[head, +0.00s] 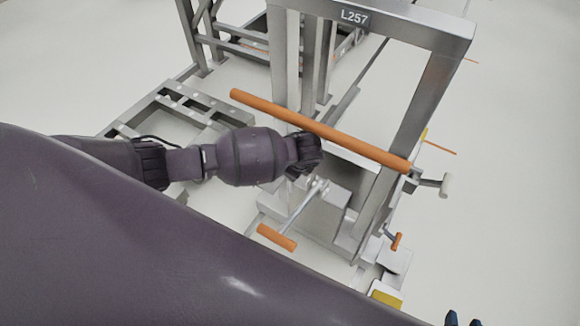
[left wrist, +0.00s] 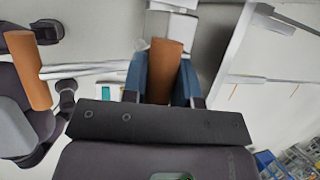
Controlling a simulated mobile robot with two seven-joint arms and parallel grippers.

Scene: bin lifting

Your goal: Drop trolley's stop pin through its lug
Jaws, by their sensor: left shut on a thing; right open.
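The trolley (head: 440,75) is a grey metal frame labelled L257 with a long orange push bar (head: 330,132). In the left wrist view my left gripper (left wrist: 163,90) has its blue fingers shut on an upright orange grip, apparently the stop pin (left wrist: 166,62). A pale metal block (left wrist: 172,24) lies just beyond it. In the head view my left wrist hides these fingers and the held pin beside the frame. I cannot make out the lug, or whether the pin is in it. My right gripper (head: 463,319) shows only two dark blue fingertips, apart and empty, at the bottom edge.
An orange-handled lever (head: 277,237) sticks out low beside my left wrist; it also shows in the left wrist view (left wrist: 28,70). A small orange handle (head: 397,241) and a pale knob (head: 446,184) are at the right. Floor at far right is clear.

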